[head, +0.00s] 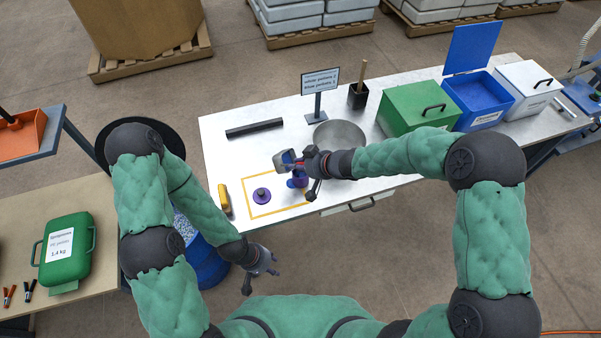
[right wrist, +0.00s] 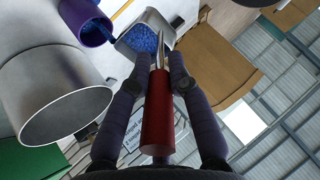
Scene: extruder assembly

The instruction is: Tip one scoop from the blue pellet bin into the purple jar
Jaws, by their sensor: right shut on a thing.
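My right gripper (head: 314,176) is shut on the red handle (right wrist: 158,115) of a metal scoop (head: 286,160). The scoop is at the purple jar (head: 298,181), with its pan beside and above the jar's mouth. In the right wrist view the scoop pan (right wrist: 150,38) holds blue pellets, and blue shows in the mouth of the purple jar (right wrist: 92,32). Whether pellets are falling is too small to tell. The blue pellet bin (head: 484,106) stands at the back right with its lid raised. My left gripper (head: 258,276) is open and empty, in front of the table.
A purple lid (head: 262,195) lies inside a yellow outline. A round metal vessel (head: 340,132) stands behind my right gripper, with a green bin (head: 414,108), a white bin (head: 530,84) and a sign (head: 320,82) around.

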